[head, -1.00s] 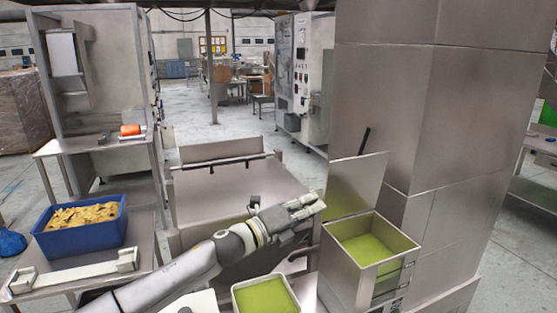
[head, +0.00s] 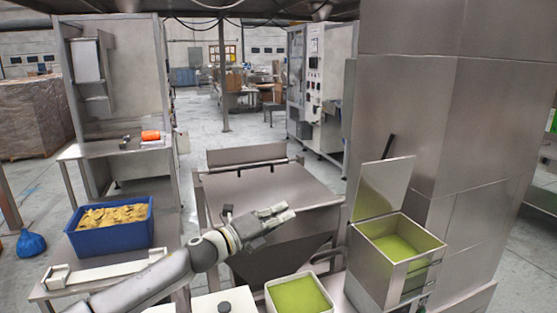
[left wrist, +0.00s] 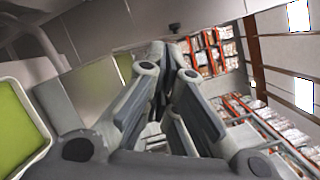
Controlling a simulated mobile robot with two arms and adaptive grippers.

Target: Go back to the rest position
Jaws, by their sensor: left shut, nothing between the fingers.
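My left gripper (head: 282,214) reaches in from the lower left of the head view. It is shut and empty, in the air in front of the steel table and left of the open steel box. In the left wrist view its fingers (left wrist: 172,62) are close together with nothing held between them. My right gripper does not show in either view.
An open-lidded steel box (head: 392,285) with green contents stands at the right, beside a tall steel column (head: 440,120). A white tray of green (head: 270,296) is below the gripper. A blue crate (head: 112,237) is at left. The steel table (head: 270,188) is bare.

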